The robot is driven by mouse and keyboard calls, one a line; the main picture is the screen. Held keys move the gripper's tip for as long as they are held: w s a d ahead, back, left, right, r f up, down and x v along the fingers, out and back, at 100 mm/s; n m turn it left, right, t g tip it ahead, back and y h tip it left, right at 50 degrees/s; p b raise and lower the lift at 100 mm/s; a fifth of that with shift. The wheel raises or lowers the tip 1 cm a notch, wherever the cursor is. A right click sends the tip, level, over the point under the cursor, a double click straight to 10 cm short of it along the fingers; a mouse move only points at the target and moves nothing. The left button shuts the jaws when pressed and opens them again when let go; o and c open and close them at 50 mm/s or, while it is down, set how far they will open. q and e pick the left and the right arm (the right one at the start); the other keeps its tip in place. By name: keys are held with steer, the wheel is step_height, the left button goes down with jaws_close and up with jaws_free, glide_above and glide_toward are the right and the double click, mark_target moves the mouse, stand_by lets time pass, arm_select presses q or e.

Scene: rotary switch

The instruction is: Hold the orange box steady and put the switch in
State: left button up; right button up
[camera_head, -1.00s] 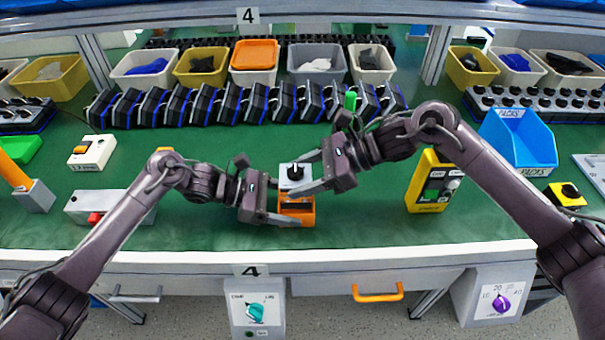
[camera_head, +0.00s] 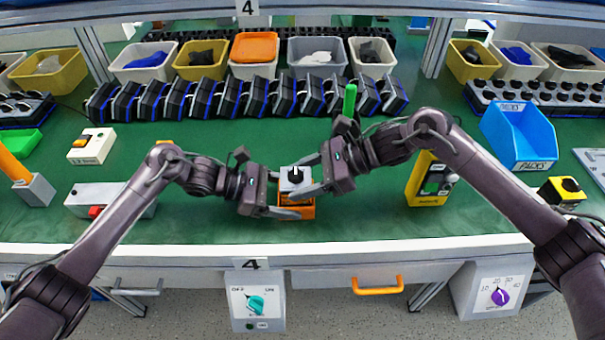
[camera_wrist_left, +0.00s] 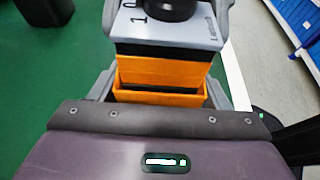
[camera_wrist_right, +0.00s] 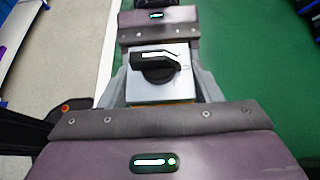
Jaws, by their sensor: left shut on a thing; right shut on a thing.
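The orange box (camera_head: 307,212) stands upright near the front middle of the table. My left gripper (camera_head: 279,198) is shut on it from the left. The rotary switch (camera_head: 292,184) has a light grey top plate and a black knob, and is right above the box. My right gripper (camera_head: 304,178) is shut on the switch from the right. The left wrist view shows the switch's plate (camera_wrist_left: 195,30) over the orange box's rim (camera_wrist_left: 160,98). The right wrist view shows the knob (camera_wrist_right: 160,66) between the fingers.
A yellow device (camera_head: 428,184) stands to the right of my right gripper. A grey block with a red button (camera_head: 80,202) lies to the left. A row of black units (camera_head: 245,98) and bins stand behind. The green mat in front of the box is clear.

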steer(key=shift+f, duration=1)
steer(key=o, duration=1.1)
steer(key=shift+o, duration=0.2)
steer(key=shift+f, duration=0.1)
step_height(320, 180, up, 10)
steer(key=shift+r, duration=0.1)
arm_select(q)
steer(key=o, duration=1.1)
steer(key=v, duration=1.2)
